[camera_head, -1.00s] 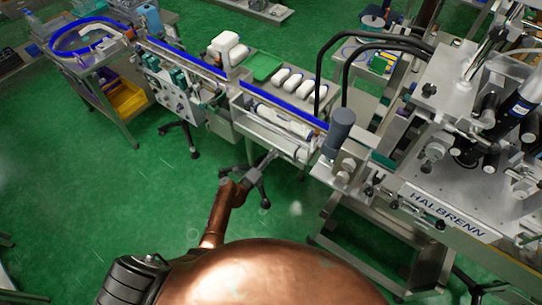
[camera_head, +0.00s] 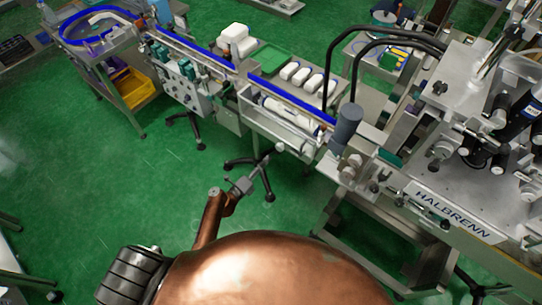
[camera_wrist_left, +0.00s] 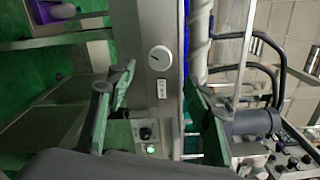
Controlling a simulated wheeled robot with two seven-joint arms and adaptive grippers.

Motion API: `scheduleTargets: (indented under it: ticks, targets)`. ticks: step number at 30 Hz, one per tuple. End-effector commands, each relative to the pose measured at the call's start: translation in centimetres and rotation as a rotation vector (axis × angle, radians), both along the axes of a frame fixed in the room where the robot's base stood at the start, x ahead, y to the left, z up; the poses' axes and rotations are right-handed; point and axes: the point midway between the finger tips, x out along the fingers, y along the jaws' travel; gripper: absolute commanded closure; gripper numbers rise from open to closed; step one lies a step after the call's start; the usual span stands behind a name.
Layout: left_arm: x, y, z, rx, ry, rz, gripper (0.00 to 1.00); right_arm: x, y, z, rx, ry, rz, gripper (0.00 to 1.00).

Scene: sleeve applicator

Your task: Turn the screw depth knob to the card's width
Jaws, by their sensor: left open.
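In the left wrist view a round white knob (camera_wrist_left: 160,58) with a dark pointer mark sits on a grey metal panel (camera_wrist_left: 158,15). A small white label with print too small to read (camera_wrist_left: 162,88) is just below it. A black knob (camera_wrist_left: 146,132) sits lower on the panel. My left gripper (camera_wrist_left: 158,108) is open and empty, its two green-faced fingers on either side of the panel in the picture, with the white knob beyond them. In the head view my left gripper (camera_head: 243,186) hangs short of the conveyor's front. My right gripper is not in view.
The conveyor (camera_head: 295,103) with a white screw (camera_head: 290,115) runs along the line. A grey cylinder (camera_head: 349,122) and the labelled machine (camera_head: 450,213) stand at the right. A green tray (camera_head: 270,58) and white blocks lie behind. The green floor at left is open.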

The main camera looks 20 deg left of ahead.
Motion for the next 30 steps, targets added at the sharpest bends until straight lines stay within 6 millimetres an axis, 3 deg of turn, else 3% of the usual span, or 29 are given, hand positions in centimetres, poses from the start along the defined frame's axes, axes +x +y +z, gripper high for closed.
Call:
scheduleTargets:
  ticks: [6, 24, 28, 30]
  targets:
    - [-1.9, 0.7, 0.0, 0.001, -0.001, -0.001, 0.53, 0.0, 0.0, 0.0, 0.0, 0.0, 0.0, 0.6]
    - [-2.1, 0.7, -0.1, 0.002, 0.001, -0.001, 0.53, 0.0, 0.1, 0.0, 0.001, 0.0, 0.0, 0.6]
    - [-2.9, 0.7, -2.3, 0.086, 0.02, -0.007, 0.53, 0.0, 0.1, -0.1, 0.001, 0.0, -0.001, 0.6]
    - [-4.0, 0.5, -5.2, 0.207, 0.042, -0.024, 0.53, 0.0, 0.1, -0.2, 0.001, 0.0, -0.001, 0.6]
